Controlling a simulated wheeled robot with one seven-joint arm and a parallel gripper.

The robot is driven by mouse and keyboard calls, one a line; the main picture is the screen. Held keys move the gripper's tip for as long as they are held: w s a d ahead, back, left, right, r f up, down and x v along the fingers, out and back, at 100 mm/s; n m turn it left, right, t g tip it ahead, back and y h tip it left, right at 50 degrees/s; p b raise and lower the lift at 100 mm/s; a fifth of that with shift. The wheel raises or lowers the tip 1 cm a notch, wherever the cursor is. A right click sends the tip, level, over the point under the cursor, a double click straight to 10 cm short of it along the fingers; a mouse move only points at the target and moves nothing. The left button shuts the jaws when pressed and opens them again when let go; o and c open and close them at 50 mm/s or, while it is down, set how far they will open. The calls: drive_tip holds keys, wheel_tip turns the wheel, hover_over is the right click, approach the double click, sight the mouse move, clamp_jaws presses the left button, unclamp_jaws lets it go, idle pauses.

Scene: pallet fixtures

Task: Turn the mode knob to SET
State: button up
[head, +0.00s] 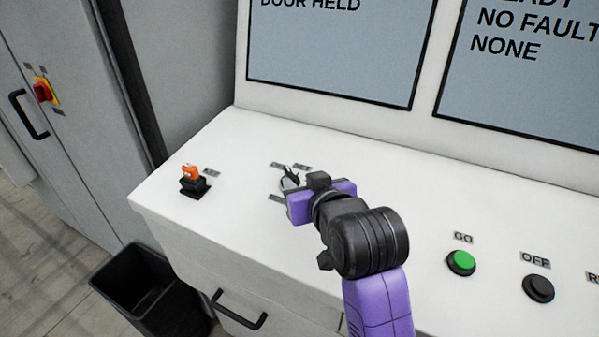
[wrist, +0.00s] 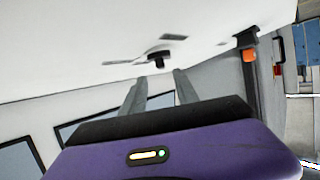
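The mode knob (wrist: 158,58) is a small black knob on the white console top. It shows in the wrist view just past my fingertips, roughly in line with the gap between them. My gripper (wrist: 162,76) is open, with its two grey fingers apart and nothing seen between them. In the head view my gripper (head: 289,181) is over the knob's place, and its purple body and fingers hide most of the knob. A small label reading SET (head: 302,167) lies just behind it. Which way the knob points is not clear.
An orange-topped switch (head: 190,175) stands on the console's left. A green GO button (head: 461,262) and a black OFF button (head: 538,288) are on the right. Two screens (head: 335,50) rise behind. A black bin (head: 150,290) stands on the floor at lower left.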

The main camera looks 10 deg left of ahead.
sight(291, 174)
drive_tip(key=shift+p+x, duration=0.4)
drive_tip(key=shift+x, duration=2.65)
drive_tip(key=shift+a, duration=0.15)
clamp_jaws()
